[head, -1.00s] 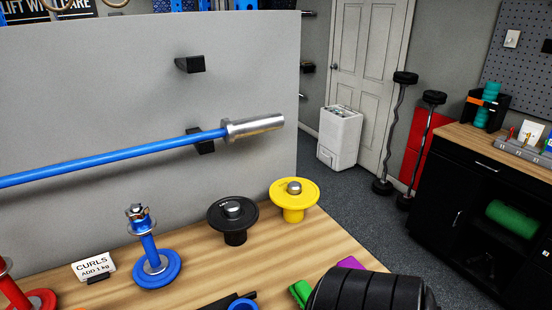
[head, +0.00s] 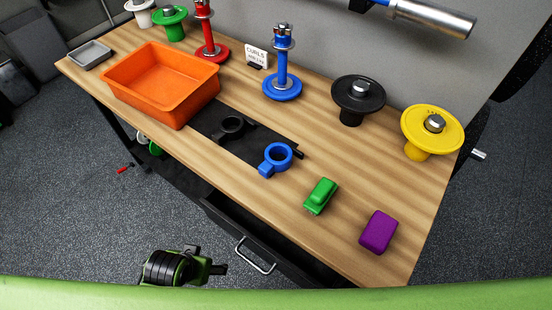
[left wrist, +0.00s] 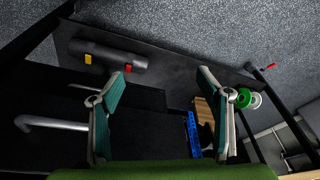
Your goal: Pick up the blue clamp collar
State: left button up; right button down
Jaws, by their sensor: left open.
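The blue clamp collar (head: 276,158) lies on the workbench, on the right end of a dark mat, in the head view. It is a ring with a short tab toward the front edge. A black clamp collar (head: 232,127) lies to its left on the mat. My left gripper (left wrist: 160,75) is open and empty in the left wrist view, its two green-padded fingers spread apart. In the head view a black and green part of my arm shows low, in front of the bench and well apart from the blue collar. My right gripper is not in view.
An orange bin (head: 160,85) stands left of the collars. A blue post (head: 282,75) stands behind them. A green block (head: 320,196) and a purple block (head: 378,231) lie to the right. A drawer with a metal handle (head: 255,255) is below the front edge.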

pick_arm(q)
notch_tip(320, 180, up, 7)
jog(key=w+d+t, duration=0.1)
jog(key=w+d, duration=0.1)
jog(key=m+t+h, duration=0.3)
jog(key=t+h, duration=0.2)
jog(key=t, duration=0.3)
send_near(273, 163)
jog(key=shift+h, duration=0.3)
jog(key=p+x, duration=0.1)
jog(key=x, duration=0.4)
jog(key=shift+w+d+f, duration=0.2)
jog(key=shift+d, duration=0.1)
jog(key=shift+w+d+f, duration=0.2)
jog(key=shift+w+f, duration=0.05)
jog(key=shift+w, duration=0.2)
jog(key=shift+w+p, duration=0.3)
jog(key=shift+p, duration=0.05)
jog(key=x, duration=0.2)
jog(key=p+x, duration=0.1)
jog(key=x, duration=0.1)
jog(key=shift+w+a+f, duration=0.1)
jog(key=shift+w+a, duration=0.05)
jog(key=shift+a, duration=0.1)
jog(key=shift+w+d+f, duration=0.15)
jog(key=shift+w, duration=0.05)
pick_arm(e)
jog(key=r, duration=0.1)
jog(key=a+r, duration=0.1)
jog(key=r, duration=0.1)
